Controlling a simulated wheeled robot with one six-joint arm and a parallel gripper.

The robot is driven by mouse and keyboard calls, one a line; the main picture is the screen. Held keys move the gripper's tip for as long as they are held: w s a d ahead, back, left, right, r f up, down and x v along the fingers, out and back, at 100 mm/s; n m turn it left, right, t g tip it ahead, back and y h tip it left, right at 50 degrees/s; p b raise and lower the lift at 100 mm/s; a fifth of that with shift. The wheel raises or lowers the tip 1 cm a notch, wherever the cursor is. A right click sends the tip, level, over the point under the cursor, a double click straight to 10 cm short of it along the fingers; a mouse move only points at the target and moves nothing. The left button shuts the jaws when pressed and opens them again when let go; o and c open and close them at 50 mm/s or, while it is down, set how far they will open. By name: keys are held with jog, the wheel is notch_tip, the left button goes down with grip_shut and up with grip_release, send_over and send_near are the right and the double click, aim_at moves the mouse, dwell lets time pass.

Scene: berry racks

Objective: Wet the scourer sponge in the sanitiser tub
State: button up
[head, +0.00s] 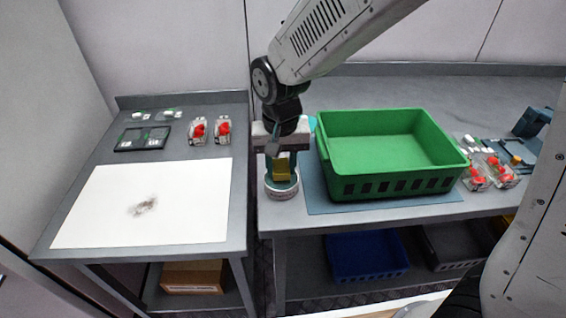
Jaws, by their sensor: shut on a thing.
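My gripper (281,160) points down near the left end of the right-hand table. It is shut on the yellow scourer sponge (282,171). A small round tub (282,194), pale with a dark band, stands directly below at the table's front left corner. The sponge is at the tub's mouth, and its lower end appears to be at or inside the rim. I cannot tell how deep it is or whether it touches liquid.
A green crate (392,186) stands on a blue mat (320,199) just right of the tub. A white board (110,215) with a dark smudge (143,206) lies on the left table. Strawberry punnets (197,131) sit behind it. A gap separates the tables.

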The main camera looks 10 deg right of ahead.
aim_at(282, 166)
jog(key=shift+f, duration=0.5)
dwell(1.1)
jog(key=shift+r, duration=3.55)
jog(key=shift+d, duration=0.1)
